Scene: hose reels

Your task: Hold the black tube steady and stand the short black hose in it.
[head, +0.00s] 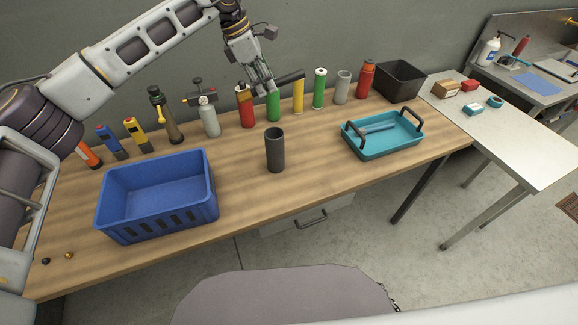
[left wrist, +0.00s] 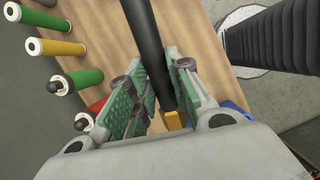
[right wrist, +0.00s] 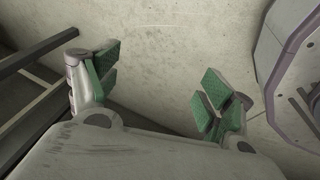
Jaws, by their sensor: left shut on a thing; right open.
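The black tube (head: 275,152) stands upright and open-topped on the wooden table, with no gripper touching it. My left gripper (head: 262,88) is above the back of the table, behind the tube. It is shut on the short black hose (head: 291,77), which is tilted close to level in the head view. In the left wrist view the hose (left wrist: 147,35) runs between the green pads of my left gripper (left wrist: 162,88). My right gripper (right wrist: 155,85) is open and empty in the right wrist view, over grey floor. The head view does not show it.
A blue crate (head: 205,208) stands left of the tube, and a teal tray (head: 375,153) with black handles stands right. Several bottles and cylinders, including a red one (head: 366,78), line the back edge near a black bin (head: 400,80). The table around the tube is clear.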

